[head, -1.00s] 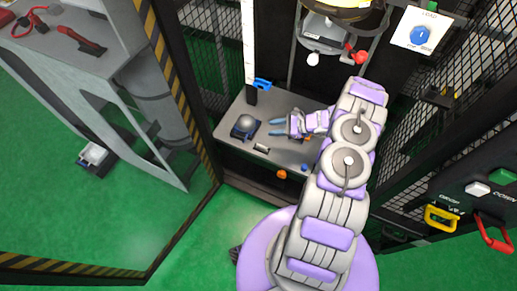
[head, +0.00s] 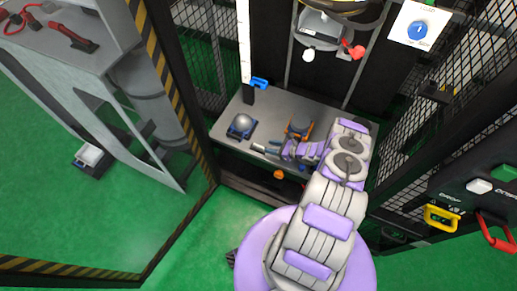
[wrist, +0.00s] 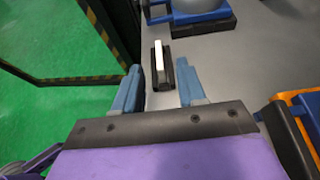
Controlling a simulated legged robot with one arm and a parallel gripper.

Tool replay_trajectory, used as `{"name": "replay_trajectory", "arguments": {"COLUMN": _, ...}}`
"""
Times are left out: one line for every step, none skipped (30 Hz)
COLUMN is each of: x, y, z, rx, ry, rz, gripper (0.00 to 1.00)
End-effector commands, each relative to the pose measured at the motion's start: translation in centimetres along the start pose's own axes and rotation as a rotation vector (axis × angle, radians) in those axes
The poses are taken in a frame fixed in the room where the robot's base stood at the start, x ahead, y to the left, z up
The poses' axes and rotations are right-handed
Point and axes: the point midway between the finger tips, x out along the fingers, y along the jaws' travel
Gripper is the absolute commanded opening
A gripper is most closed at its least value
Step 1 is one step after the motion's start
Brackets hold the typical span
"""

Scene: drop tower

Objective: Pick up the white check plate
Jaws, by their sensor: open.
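The white check plate (wrist: 159,58) shows in the wrist view as a narrow white strip at a small black holder on the grey table. My gripper (wrist: 160,88) is open, its two blue fingers apart on either side of the near end of the holder. The plate lies just ahead of the fingertips, roughly centred between them, and nothing is held.
A grey dome on a blue and black base (head: 241,125) stands at the table's left, beyond the plate. An orange and blue fixture (head: 299,128) sits close to my wrist. A white upright post with a blue clamp (head: 259,83) stands behind. The table's (head: 275,108) back middle is clear.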

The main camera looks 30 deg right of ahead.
Motion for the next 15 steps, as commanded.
{"name": "replay_trajectory", "arguments": {"x": 0.7, "y": 0.1, "z": -0.1, "rx": -0.001, "ry": -0.001, "rz": 0.002, "gripper": 0.40}}
{"name": "replay_trajectory", "arguments": {"x": 0.9, "y": 0.0, "z": -0.1, "rx": -0.001, "ry": -0.001, "rz": 0.002, "gripper": 0.40}}
{"name": "replay_trajectory", "arguments": {"x": 1.1, "y": 0.0, "z": -0.1, "rx": -0.001, "ry": -0.001, "rz": 0.001, "gripper": 0.40}}
{"name": "replay_trajectory", "arguments": {"x": 1.3, "y": 0.0, "z": -0.1, "rx": 0.000, "ry": -0.001, "rz": 0.000, "gripper": 0.40}}
{"name": "replay_trajectory", "arguments": {"x": 1.4, "y": 0.0, "z": -0.1, "rx": 0.000, "ry": -0.001, "rz": 0.000, "gripper": 0.40}}
{"name": "replay_trajectory", "arguments": {"x": 1.5, "y": 0.0, "z": -0.1, "rx": 0.001, "ry": -0.001, "rz": 0.000, "gripper": 0.40}}
{"name": "replay_trajectory", "arguments": {"x": 1.6, "y": 0.0, "z": -0.1, "rx": 0.001, "ry": -0.001, "rz": 0.000, "gripper": 0.40}}
{"name": "replay_trajectory", "arguments": {"x": 1.6, "y": 0.0, "z": -0.1, "rx": 0.001, "ry": -0.001, "rz": 0.000, "gripper": 0.40}}
{"name": "replay_trajectory", "arguments": {"x": 1.9, "y": 0.0, "z": -0.1, "rx": 0.001, "ry": 0.000, "rz": 0.001, "gripper": 0.40}}
{"name": "replay_trajectory", "arguments": {"x": 2.0, "y": 0.0, "z": -0.1, "rx": 0.001, "ry": 0.000, "rz": 0.001, "gripper": 0.40}}
{"name": "replay_trajectory", "arguments": {"x": 2.3, "y": 0.1, "z": -0.2, "rx": 0.001, "ry": 0.000, "rz": 0.002, "gripper": 0.40}}
{"name": "replay_trajectory", "arguments": {"x": 2.7, "y": 0.1, "z": -0.2, "rx": 0.001, "ry": 0.000, "rz": 0.002, "gripper": 0.40}}
{"name": "replay_trajectory", "arguments": {"x": 3.0, "y": 0.1, "z": -0.3, "rx": 0.002, "ry": 0.000, "rz": 0.001, "gripper": 0.40}}
{"name": "replay_trajectory", "arguments": {"x": 3.4, "y": 0.1, "z": -0.3, "rx": 0.002, "ry": 0.001, "rz": 0.001, "gripper": 0.40}}
{"name": "replay_trajectory", "arguments": {"x": 4.0, "y": 0.2, "z": -0.3, "rx": 0.001, "ry": 0.000, "rz": 0.003, "gripper": 0.40}}
